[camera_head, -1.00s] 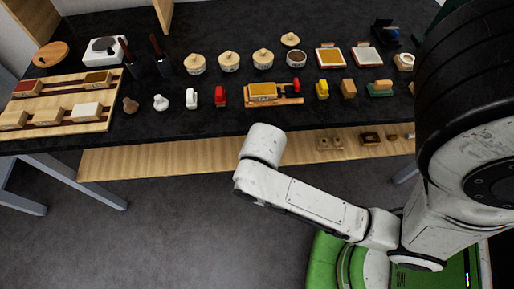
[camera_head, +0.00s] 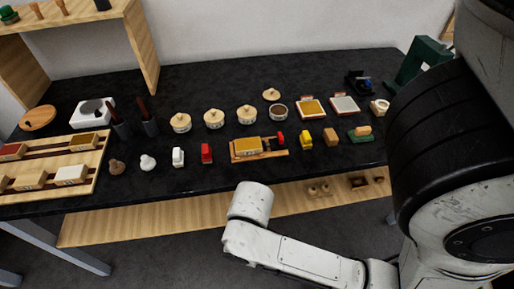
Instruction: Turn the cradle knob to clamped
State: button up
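A wooden cradle (camera_head: 275,154) with a yellowish block (camera_head: 248,146) on it sits near the front edge of the dark table, around its middle. Small red parts (camera_head: 280,138) show at the cradle's right end. They may be the knob, but they are too small to tell its shape or setting. My arm reaches in from the right, its white rounded link below and in front of the table edge, apart from the cradle. My gripper is not in view.
Red (camera_head: 206,153), white (camera_head: 178,156) and yellow (camera_head: 305,138) small items flank the cradle. Lidded pots (camera_head: 214,118) stand behind it. A wooden tray of blocks (camera_head: 92,184) lies left, two framed pads (camera_head: 312,108) back right. A lower shelf (camera_head: 150,222) runs under the table.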

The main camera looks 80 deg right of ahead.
aim_at(281, 140)
jog(key=k+j+z, duration=0.1)
jog(key=k+z, duration=0.15)
jog(key=k, duration=0.25)
jog(key=k+z, duration=0.25)
jog(key=k, duration=0.2)
